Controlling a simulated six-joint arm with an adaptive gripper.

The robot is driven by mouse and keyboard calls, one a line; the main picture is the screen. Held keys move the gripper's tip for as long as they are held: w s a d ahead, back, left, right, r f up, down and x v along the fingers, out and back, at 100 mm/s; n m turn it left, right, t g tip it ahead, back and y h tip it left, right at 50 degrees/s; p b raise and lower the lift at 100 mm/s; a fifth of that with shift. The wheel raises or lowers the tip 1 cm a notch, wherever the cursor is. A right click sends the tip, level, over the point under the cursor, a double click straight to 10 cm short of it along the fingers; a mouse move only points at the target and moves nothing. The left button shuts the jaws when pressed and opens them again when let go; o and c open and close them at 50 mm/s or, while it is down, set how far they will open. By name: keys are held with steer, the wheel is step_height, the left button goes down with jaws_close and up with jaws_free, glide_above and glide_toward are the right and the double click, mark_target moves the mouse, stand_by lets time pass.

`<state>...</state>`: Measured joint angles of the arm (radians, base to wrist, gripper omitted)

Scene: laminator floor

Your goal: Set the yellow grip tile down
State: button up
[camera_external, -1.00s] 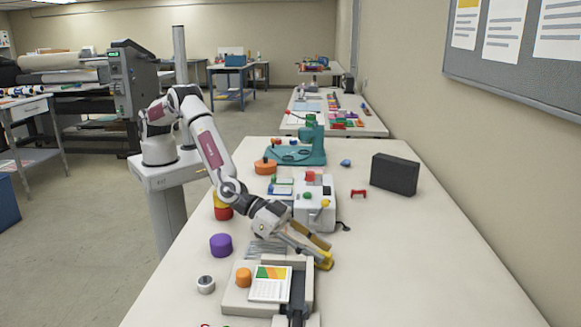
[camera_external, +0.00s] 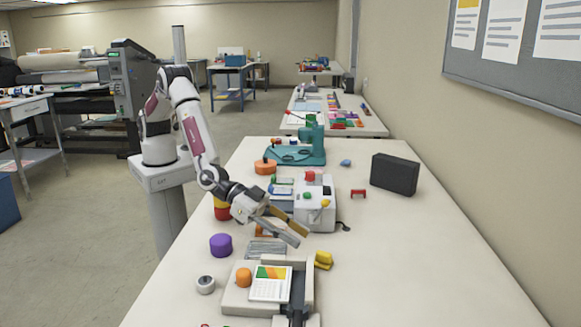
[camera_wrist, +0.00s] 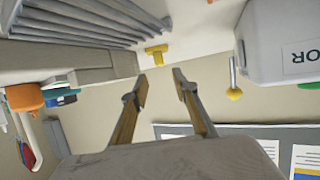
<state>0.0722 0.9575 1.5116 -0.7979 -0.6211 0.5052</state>
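The yellow grip tile (camera_external: 323,260) rests on the table just behind the right end of the grey-white fixture. It also shows in the wrist view (camera_wrist: 156,54), small and beyond the fingertips. My gripper (camera_external: 293,229) is up and to the left of the tile in the external view, clear of it. In the wrist view my gripper (camera_wrist: 160,76) has its two yellow-padded fingers spread, with nothing between them.
The fixture (camera_external: 232,299) holds a coloured card (camera_external: 270,284) and an orange knob (camera_external: 243,277). A white machine (camera_external: 314,216) stands behind the tile. A purple cylinder (camera_external: 220,245) is at left. A black box (camera_external: 394,174) stands farther back; the table's right side is clear.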

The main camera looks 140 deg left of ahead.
steer(key=shift+s+r, duration=0.1)
stand_by(0.7)
steer(key=s+d+r+m+g+h, duration=0.1)
steer(key=s+d+r+m+h, duration=0.2)
steer(key=s+r, duration=0.75)
steer(key=s+d+r+m+g+h, duration=0.1)
steer(key=s+d+r+h, duration=0.2)
steer(key=s+d+r, duration=0.55)
steer(key=s+a+g, duration=0.2)
steer(key=s+a, duration=0.1)
steer(key=s, duration=1.6)
steer(key=s+a+r+g, duration=0.1)
steer(key=s+a+g, duration=0.1)
steer(key=s, duration=1.8)
steer(key=shift+s+a+m+g+y, duration=0.2)
steer(key=shift+a+m+g+y, duration=0.15)
steer(key=shift+a, duration=0.25)
steer(key=shift+c, duration=1.2)
